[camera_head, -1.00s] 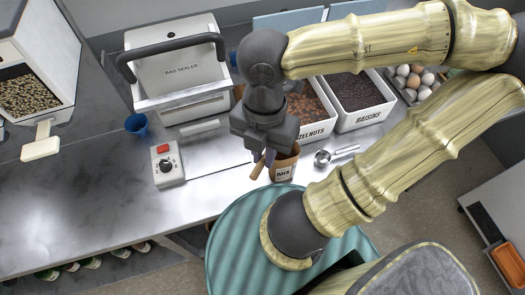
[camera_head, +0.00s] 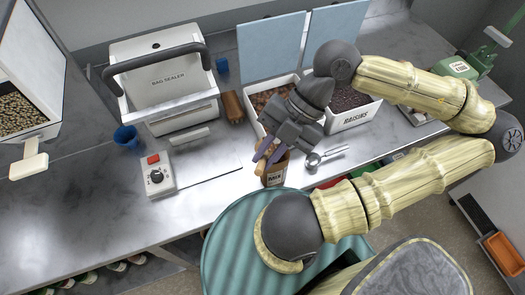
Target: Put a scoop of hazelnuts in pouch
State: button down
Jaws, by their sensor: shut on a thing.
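The brown pouch (camera_head: 273,176) labelled MIX stands upright at the bench's front edge. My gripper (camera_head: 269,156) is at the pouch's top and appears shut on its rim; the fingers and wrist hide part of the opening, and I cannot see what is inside. A metal scoop (camera_head: 314,159) lies on the bench just right of the pouch, its handle pointing right. The hazelnut bin (camera_head: 253,112), white and full of brown nuts, stands behind my gripper, which covers its front and label.
The raisin bin (camera_head: 352,120) stands right of the hazelnuts. A bag sealer (camera_head: 165,82), a blue cup (camera_head: 125,138) and a dial box (camera_head: 157,176) stand to the left. A teal round surface (camera_head: 235,240) is below the bench edge.

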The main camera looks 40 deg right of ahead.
jog(key=d+y, duration=0.1)
jog(key=y, duration=0.1)
jog(key=d+y, duration=0.1)
jog(key=y, duration=0.1)
jog(key=s+d+t+y, duration=0.1)
jog(key=d+y, duration=0.1)
jog(key=shift+r+n+b, duration=0.1)
jog(key=shift+n+b, duration=0.2)
jog(key=shift+b, duration=0.1)
jog(key=shift+a, duration=0.1)
dwell(0.9)
notch_tip(320, 180, up, 5)
jog(key=p, duration=0.4)
jog(key=shift+p, duration=0.3)
